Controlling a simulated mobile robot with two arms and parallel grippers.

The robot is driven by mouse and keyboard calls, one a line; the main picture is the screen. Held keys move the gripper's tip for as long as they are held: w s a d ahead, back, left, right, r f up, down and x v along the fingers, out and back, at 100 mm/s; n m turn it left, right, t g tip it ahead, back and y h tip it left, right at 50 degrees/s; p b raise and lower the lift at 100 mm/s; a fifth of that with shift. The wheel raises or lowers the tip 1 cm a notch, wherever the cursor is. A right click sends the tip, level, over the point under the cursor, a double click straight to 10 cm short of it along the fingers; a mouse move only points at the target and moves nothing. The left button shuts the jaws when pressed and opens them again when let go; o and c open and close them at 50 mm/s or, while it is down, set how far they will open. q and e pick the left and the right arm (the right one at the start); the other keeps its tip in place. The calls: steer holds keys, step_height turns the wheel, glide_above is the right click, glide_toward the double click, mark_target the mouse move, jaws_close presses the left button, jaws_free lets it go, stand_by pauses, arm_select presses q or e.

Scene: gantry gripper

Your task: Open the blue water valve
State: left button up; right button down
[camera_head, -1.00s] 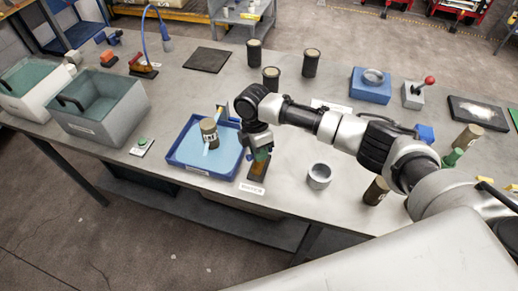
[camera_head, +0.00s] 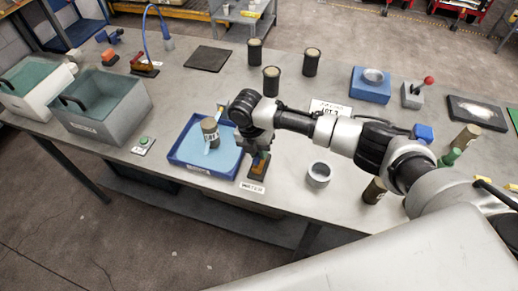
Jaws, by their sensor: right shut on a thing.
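The water valve (camera_head: 257,171) stands on the table just right of the blue tray, behind a white label reading WATER (camera_head: 252,188). Its dark base and an orange part show; my gripper covers most of its top. My right gripper (camera_head: 261,152) points down over the valve and is shut on its handle, which is largely hidden. How far the handle is turned cannot be told. My left gripper is not in view.
The blue tray (camera_head: 176,160) with a labelled can (camera_head: 211,133) in it sits close to the left of my gripper. A grey ring (camera_head: 318,174) stands to the right. Dark cylinders (camera_head: 271,81) stand behind. Grey bins (camera_head: 112,118) are at the left.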

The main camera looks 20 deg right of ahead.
stand_by(0.4)
steer(key=c, duration=1.1)
jaws_free()
steer(key=shift+r, duration=0.1)
steer(key=r+b, duration=0.1)
steer(key=r, duration=0.2)
steer(key=a+r, duration=0.1)
steer(key=r, duration=0.3)
steer(key=w+a+r+b, duration=0.1)
steer(key=r, duration=0.2)
steer(key=shift+w+r+b, duration=0.1)
steer(key=shift+r+b, duration=0.15)
steer(key=shift+b, duration=0.1)
